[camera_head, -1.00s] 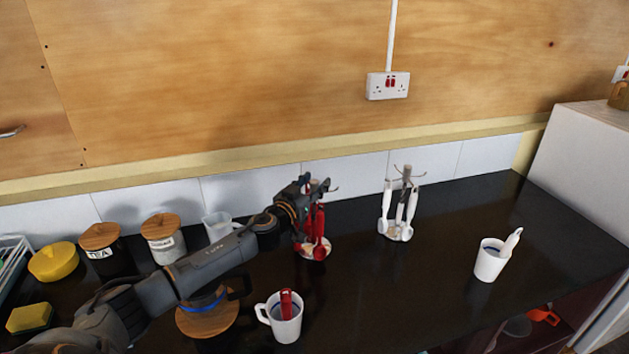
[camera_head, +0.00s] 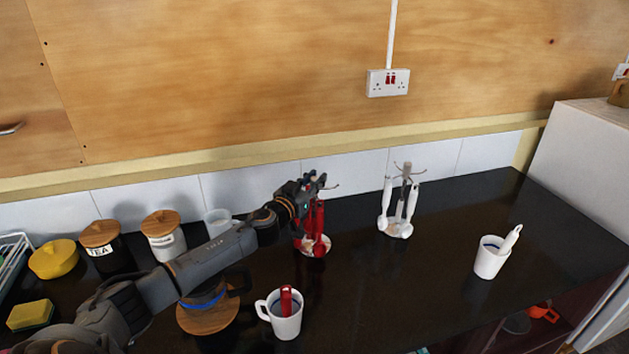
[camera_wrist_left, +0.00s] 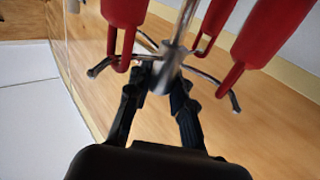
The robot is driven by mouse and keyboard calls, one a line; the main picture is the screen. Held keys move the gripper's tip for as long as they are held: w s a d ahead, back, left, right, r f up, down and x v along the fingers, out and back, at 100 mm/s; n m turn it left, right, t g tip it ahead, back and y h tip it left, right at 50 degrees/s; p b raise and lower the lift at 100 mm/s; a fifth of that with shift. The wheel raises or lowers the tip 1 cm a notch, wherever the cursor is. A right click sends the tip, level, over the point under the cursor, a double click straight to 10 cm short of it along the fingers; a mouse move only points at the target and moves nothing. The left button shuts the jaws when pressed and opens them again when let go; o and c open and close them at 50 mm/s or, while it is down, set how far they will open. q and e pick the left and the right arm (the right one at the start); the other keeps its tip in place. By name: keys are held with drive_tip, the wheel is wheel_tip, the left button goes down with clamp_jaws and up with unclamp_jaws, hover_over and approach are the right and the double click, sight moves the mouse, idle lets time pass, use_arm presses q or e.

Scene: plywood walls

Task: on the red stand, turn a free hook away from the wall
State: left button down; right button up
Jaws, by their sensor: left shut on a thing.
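The red stand (camera_head: 313,246) stands on the dark worktop near the tiled wall, with red utensils hanging from its metal hooks. My left gripper (camera_head: 314,184) is at its top and hides most of the hooks there; one hook (camera_head: 333,187) sticks out to the right. In the left wrist view the stand appears upside down, with a metal post, a hub and curved hooks (camera_wrist_left: 97,68). The fingers of my left gripper (camera_wrist_left: 158,92) are shut on the hub area of the stand; the exact contact is partly hidden. My right gripper is not in view.
A white stand (camera_head: 396,230) with utensils is to the right. A white mug (camera_head: 283,322) with a red handle in it is in front, another mug (camera_head: 489,262) farther right. The worktop's right middle is clear.

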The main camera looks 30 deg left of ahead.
use_arm(q)
drive_tip(key=shift+a+h, duration=0.1)
drive_tip(key=shift+h, duration=0.2)
drive_tip(key=shift+m+h+b, duration=0.3)
drive_tip(key=shift+m+h, duration=0.4)
drive_tip(key=shift+h, duration=0.1)
drive_tip(key=m+h, duration=0.2)
drive_tip(key=h, duration=0.2)
drive_tip(key=shift+m+g+b, duration=0.3)
drive_tip(key=shift+g, duration=0.1)
drive_tip(key=shift+r+m+g+h, duration=0.1)
drive_tip(key=shift+m+g+h, duration=0.2)
drive_tip(key=shift+m+h, duration=0.35)
drive_tip(key=c, duration=1.1)
unclamp_jaws()
drive_tip(key=shift+c, duration=0.2)
